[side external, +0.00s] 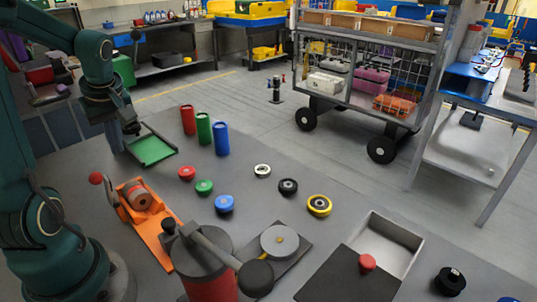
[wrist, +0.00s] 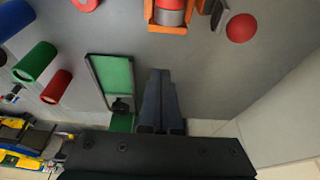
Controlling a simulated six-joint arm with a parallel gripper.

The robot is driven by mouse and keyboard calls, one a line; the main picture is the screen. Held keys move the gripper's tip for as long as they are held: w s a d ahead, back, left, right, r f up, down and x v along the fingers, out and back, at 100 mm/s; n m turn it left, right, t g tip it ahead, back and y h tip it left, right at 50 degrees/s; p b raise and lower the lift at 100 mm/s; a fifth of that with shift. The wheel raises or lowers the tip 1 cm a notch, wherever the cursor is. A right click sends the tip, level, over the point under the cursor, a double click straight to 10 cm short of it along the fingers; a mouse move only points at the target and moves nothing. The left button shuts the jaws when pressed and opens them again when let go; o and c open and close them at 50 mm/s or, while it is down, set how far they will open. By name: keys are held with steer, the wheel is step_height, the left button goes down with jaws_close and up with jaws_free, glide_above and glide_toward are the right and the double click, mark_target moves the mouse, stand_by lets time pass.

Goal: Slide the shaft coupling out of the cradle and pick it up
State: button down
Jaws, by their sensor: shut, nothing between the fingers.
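The shaft coupling (side external: 137,195), reddish with a grey band, lies in the orange cradle (side external: 157,240) on the left of the table. In the wrist view the coupling (wrist: 172,4) shows at the top edge, partly cut off, between the walls of the cradle (wrist: 167,29). A red ball knob (side external: 95,178) on a lever stands beside the cradle and also shows in the wrist view (wrist: 241,28). My gripper (wrist: 160,73) is shut and empty, its fingers together. It is apart from the coupling, beside the green tray (wrist: 90,70).
The green tray (side external: 176,150) lies behind the cradle. Red, green and blue cylinders (side external: 221,138) stand beyond it. Several small knobs and rings (side external: 319,206) are spread over the middle. A red canister with a black-knobbed lever (side external: 210,285) stands close to the cradle's front end.

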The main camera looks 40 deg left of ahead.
mark_target(132, 181)
steer(key=x, duration=0.7)
steer(key=shift+d, duration=0.1)
steer(key=shift+d+r, duration=0.15)
steer(key=shift+d, duration=1.85)
steer(key=shift+d, duration=3.95)
steer(key=shift+a, duration=0.1)
